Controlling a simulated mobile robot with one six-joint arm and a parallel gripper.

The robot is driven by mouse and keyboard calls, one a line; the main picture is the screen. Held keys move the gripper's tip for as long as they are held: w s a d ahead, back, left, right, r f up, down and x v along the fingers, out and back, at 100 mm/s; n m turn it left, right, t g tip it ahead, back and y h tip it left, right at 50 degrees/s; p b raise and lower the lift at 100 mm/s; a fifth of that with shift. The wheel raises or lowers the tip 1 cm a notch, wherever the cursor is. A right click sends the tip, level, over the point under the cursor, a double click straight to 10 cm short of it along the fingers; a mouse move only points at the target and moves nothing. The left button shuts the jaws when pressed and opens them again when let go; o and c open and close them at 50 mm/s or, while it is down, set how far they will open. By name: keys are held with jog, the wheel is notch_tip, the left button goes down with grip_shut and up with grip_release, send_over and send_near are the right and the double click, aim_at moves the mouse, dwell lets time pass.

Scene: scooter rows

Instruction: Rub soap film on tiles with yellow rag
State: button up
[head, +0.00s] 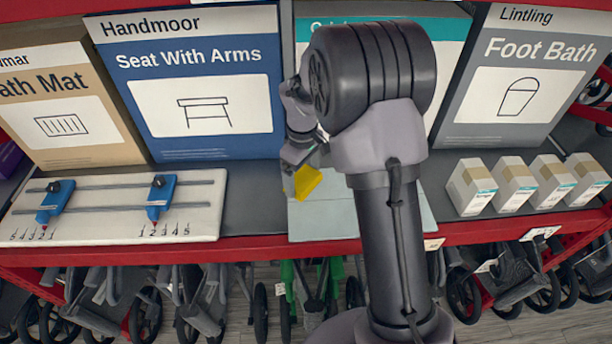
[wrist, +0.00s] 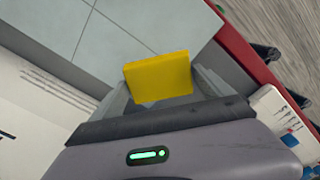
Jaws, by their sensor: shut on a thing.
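My gripper (head: 296,168) is shut on the yellow rag (head: 308,182), a flat yellow block in shape. The rag also shows between the fingers in the wrist view (wrist: 158,78). The pale grey-blue tiles (head: 322,220) lie flat on the shelf below the rag, partly hidden behind my arm. In the wrist view the tiles (wrist: 120,38) show grout lines. I cannot tell whether the rag touches the tiles. No soap film can be made out on the visible tiles.
Left of the tiles lies a white board (head: 110,205) with two blue sliders on rails. Several small white boxes (head: 515,185) stand to the right. Large product boxes, such as the blue Handmoor box (head: 200,95), line the back. The red shelf edge (head: 240,250) runs along the front, above parked scooters.

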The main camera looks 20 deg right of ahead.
jog(key=shift+r+p, duration=0.85)
jog(key=shift+r, duration=0.6)
